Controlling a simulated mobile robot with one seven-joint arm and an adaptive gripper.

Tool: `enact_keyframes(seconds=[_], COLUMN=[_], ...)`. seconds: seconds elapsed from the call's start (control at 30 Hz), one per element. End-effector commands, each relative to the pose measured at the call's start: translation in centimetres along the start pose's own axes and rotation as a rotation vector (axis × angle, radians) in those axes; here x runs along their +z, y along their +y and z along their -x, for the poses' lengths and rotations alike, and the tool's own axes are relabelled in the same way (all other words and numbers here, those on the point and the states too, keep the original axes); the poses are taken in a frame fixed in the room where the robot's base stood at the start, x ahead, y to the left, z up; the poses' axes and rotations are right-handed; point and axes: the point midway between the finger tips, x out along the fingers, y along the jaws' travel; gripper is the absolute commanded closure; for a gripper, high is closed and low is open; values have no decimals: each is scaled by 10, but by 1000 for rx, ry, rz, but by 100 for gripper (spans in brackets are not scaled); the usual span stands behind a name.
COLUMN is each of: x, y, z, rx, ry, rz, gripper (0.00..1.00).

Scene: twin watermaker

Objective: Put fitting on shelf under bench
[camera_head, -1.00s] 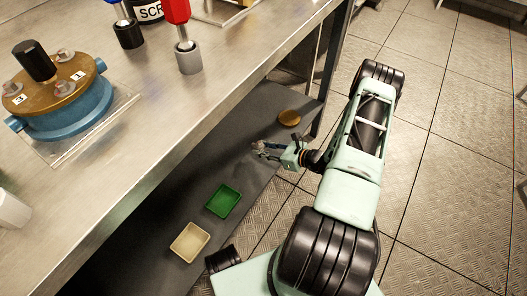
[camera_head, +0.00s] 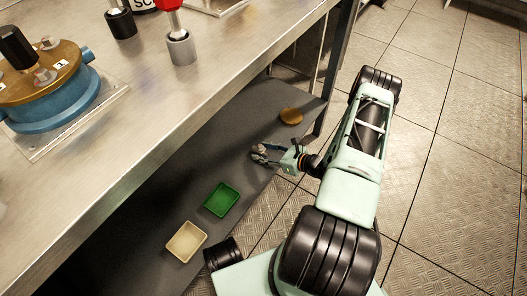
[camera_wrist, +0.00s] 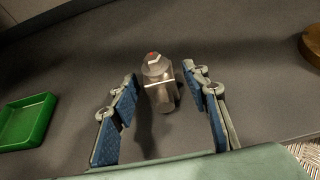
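The fitting (camera_wrist: 160,88) is a grey metal cylinder with a hex-shaped top and a small red mark. In the wrist view it stands on the dark grey shelf (camera_wrist: 235,45) between the two fingers of my gripper (camera_wrist: 163,79). The blue-padded fingers are open, with a visible gap on each side of the fitting. In the head view my gripper (camera_head: 262,152) is low over the shelf under the bench (camera_head: 165,205), near its front edge. The fitting is small there and partly hidden by the fingers.
A green tray (camera_head: 221,200) and a beige tray (camera_head: 186,241) sit on the shelf to the left. A round brown disc (camera_head: 291,116) lies behind my gripper, near the bench leg (camera_head: 335,75). The steel bench top (camera_head: 150,95) overhangs the shelf.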

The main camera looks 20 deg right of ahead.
Motion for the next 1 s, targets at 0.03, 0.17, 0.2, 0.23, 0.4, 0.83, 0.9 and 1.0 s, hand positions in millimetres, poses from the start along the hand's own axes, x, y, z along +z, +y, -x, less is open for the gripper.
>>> enact_keyframes(seconds=[0.03, 0.17, 0.2, 0.23, 0.4, 0.83, 0.9, 1.0], x=[0, 0, 0, 1, 5, 5, 5, 4], y=[0, 0, 0, 0, -1, -1, -1, 0], z=[0, 0, 0, 0, 12, 100, 109, 118], rx=[0, 0, 0, 0, -2, -3, -2, -1], ry=[0, 0, 0, 0, 0, 0, 0, 0], rz=[0, 0, 0, 0, -1, 0, 0, 0], gripper=[57, 57, 57, 57, 57, 57, 57, 57])
